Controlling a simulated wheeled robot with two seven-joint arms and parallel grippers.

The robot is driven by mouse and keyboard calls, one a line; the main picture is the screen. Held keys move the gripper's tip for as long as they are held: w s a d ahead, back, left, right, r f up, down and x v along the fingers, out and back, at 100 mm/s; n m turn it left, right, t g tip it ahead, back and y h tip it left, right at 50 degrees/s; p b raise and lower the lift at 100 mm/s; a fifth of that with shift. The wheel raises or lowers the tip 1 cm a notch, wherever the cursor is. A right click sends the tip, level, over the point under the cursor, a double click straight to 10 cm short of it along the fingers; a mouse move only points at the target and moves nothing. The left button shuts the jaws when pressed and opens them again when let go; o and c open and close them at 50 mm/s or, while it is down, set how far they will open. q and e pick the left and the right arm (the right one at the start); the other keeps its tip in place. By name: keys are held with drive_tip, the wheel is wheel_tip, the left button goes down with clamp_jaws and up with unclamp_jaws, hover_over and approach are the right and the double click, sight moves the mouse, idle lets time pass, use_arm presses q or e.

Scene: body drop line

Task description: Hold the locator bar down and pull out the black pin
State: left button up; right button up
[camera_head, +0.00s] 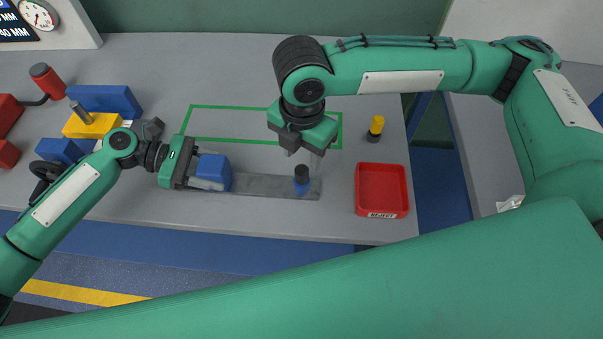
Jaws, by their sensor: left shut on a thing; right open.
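The locator bar (262,186) is a flat grey bar lying on the bench, with a blue block (216,170) at its left end. The black pin (301,173) stands upright at the bar's right end, with a blue collar at its foot. My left gripper (199,171) is shut on the blue block from the left; its fingers partly hide the block. My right gripper (303,153) points down just above the black pin, open and empty, its fingertips apart on either side of the pin's top. I cannot tell the exact gap in height.
A red reject tray (358,190) sits right of the bar, empty. A yellow pin (376,125) stands behind it. A green outlined rectangle (230,141) is marked behind the bar. Blue, yellow and red blocks (105,98) crowd the left side.

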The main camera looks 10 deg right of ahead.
sight(302, 169)
drive_tip(key=shift+f, duration=3.2)
clamp_jaws()
